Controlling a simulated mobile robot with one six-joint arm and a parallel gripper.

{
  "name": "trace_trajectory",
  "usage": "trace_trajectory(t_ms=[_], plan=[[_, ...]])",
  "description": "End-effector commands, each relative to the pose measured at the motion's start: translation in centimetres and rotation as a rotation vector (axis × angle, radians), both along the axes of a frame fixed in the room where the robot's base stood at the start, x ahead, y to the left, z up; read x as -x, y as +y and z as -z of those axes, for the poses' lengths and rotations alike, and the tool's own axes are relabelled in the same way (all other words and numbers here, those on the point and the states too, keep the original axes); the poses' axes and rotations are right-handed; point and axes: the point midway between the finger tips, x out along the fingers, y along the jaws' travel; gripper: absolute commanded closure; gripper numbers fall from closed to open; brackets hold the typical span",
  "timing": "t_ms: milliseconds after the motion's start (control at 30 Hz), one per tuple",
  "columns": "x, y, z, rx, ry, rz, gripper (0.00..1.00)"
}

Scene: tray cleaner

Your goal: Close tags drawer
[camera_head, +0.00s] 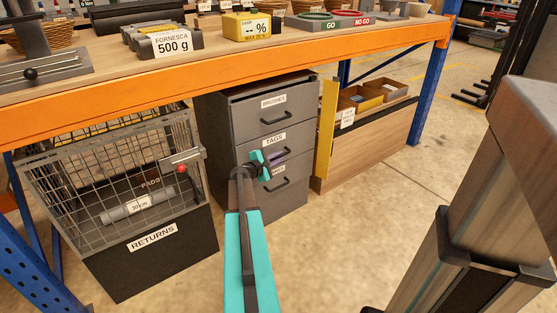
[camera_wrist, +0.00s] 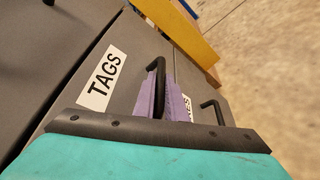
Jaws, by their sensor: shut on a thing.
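The tags drawer (camera_head: 291,135) is the middle drawer of a grey cabinet under the workbench, with a white TAGS label (camera_head: 274,140). My gripper (camera_head: 276,157) is at this drawer's front. In the wrist view, its purple fingers (camera_wrist: 165,98) are shut around the black bar handle (camera_wrist: 155,72) beside the TAGS label. The fingers and arm hide part of the handle in the head view.
The brushes drawer (camera_head: 300,103) is above, and another drawer (camera_head: 290,189) is below. A wire returns crate (camera_head: 100,212) stands left of the cabinet. A yellow panel (camera_head: 325,130) and a wooden box (camera_head: 372,145) stand right. The floor in front is clear.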

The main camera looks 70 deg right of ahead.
Motion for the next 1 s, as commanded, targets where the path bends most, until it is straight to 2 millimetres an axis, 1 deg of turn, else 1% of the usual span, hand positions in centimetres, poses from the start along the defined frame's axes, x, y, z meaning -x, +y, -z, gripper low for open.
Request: trace_trajectory(t_ms=[33,233,267,333,367,633,767,867,1000], plan=[[-0.5,-0.3,-0.3,0.004,-0.006,-0.010,1.00],[-0.7,-0.4,-0.4,0.006,-0.007,-0.014,1.00],[-0.7,-0.4,-0.4,0.006,-0.007,-0.014,0.84],[-0.7,-0.4,-0.4,0.007,-0.007,-0.013,0.72],[-0.7,-0.4,-0.4,0.006,-0.006,-0.013,0.71],[-0.6,-0.3,-0.4,0.005,-0.004,-0.014,0.71],[-0.7,0.1,-0.4,0.005,-0.004,-0.014,0.71],[-0.8,0.7,-0.6,0.004,-0.003,-0.015,0.71],[-1.0,2.1,-0.9,0.003,-0.003,-0.013,0.71]])
